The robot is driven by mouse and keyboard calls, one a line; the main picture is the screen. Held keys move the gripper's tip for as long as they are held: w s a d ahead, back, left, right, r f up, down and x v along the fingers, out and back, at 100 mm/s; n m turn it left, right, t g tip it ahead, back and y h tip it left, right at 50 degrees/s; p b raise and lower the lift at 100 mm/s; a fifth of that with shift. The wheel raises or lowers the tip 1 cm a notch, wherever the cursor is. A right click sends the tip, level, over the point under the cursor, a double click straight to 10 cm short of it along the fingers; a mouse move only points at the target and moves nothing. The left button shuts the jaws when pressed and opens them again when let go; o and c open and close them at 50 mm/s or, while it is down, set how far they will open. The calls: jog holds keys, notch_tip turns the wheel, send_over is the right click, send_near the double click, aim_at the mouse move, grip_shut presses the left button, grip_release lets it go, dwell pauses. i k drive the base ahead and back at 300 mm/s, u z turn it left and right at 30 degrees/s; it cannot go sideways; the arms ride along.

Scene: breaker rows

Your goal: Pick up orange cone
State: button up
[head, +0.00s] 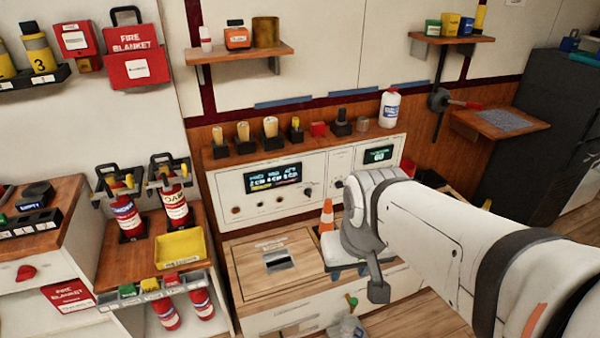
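The orange cone (327,217) with a white band stands upright on the counter below the control panel, just left of my gripper. Its lower part is partly hidden by my gripper and the pale object beside it. My gripper (366,272) reaches in from the right and points down at the counter's right part, close to the cone. One dark grey finger hangs down clearly; the other finger is hard to make out, so I cannot tell how far apart they are. I see nothing clearly held.
A wooden lid (275,262) with a metal plate lies left of the cone. The control panel (275,180) rises behind, with several small items and a white bottle (389,108) on its top ledge. Fire extinguishers (174,203) and a yellow tray (181,248) stand on the left counter.

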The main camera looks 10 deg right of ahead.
aim_at(326, 222)
jog(key=i, duration=0.85)
